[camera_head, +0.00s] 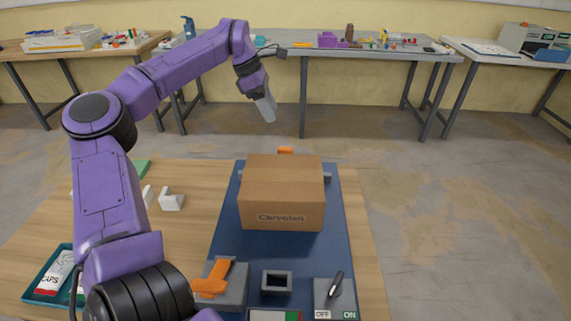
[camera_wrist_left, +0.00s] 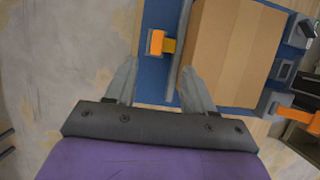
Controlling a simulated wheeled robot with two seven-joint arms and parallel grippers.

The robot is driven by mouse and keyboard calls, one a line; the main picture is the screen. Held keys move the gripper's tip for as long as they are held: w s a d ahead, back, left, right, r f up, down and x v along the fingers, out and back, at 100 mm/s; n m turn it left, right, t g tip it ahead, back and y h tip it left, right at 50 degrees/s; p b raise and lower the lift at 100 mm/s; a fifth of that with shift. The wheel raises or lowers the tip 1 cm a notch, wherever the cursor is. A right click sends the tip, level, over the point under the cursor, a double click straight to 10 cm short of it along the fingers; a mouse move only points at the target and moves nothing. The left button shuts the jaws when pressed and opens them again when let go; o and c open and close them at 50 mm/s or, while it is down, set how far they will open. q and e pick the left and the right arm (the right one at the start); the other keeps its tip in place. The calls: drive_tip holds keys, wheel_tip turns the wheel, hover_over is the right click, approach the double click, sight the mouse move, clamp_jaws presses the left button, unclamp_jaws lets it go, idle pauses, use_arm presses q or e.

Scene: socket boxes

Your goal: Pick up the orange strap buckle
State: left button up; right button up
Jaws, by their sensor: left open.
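A small orange block (camera_head: 285,150), which appears to be the strap buckle, shows just behind the far edge of the cardboard box (camera_head: 281,218). The box hides its lower part in the head view. My left gripper (camera_head: 266,108) is raised beyond the far end of the table, fingers pointing down. In the left wrist view the gripper (camera_wrist_left: 159,68) is open and empty, with the buckle ahead of its fingertips, not between them.
The box stands on a blue mat (camera_head: 225,221). A grey fixture with an orange lever (camera_head: 212,281), a dark square socket (camera_head: 277,282) and an OFF/ON switch (camera_head: 334,292) sit at the near side. White pieces (camera_head: 172,201) lie left. Floor beyond the table is clear.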

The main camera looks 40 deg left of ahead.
use_arm(q)
drive_tip(key=b, duration=0.3)
approach(284, 148)
drive_tip(key=x, duration=1.1)
drive_tip(key=shift+f, duration=0.1)
clamp_jaws()
use_arm(e)
wheel_tip(284, 148, down, 5)
